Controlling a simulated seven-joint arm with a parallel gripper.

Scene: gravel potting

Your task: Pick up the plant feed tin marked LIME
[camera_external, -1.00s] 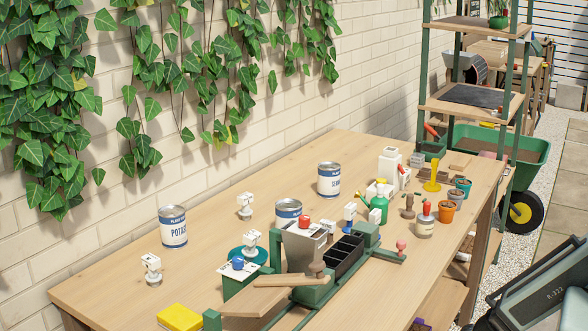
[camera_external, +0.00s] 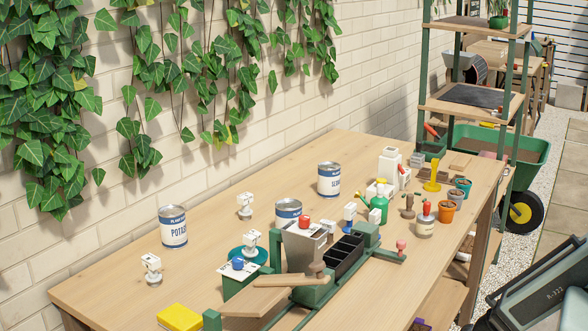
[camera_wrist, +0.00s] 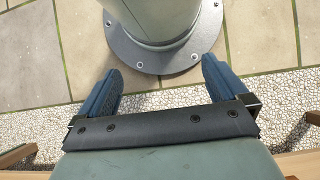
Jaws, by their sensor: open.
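Three tins with blue and white labels stand upright on the wooden bench in the external view. The left tin (camera_external: 173,228) reads as the start of POTASH. The back tin (camera_external: 329,180) has a label starting with SE. The middle tin (camera_external: 287,211) has its lower front hidden behind a grey hopper, so its word cannot be read. I cannot read LIME on any tin. My gripper (camera_wrist: 161,70) shows only in the wrist view, with its two blue fingers wide apart and nothing between them. It is over the paving, away from the tins.
The hopper (camera_external: 304,246) and a black tray (camera_external: 343,256) sit on a green rig close in front of the middle tin. Small white-headed items stand around the tins. A green watering can (camera_external: 378,210) and small pots are to the right. Bare bench (camera_external: 110,285) shows at left.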

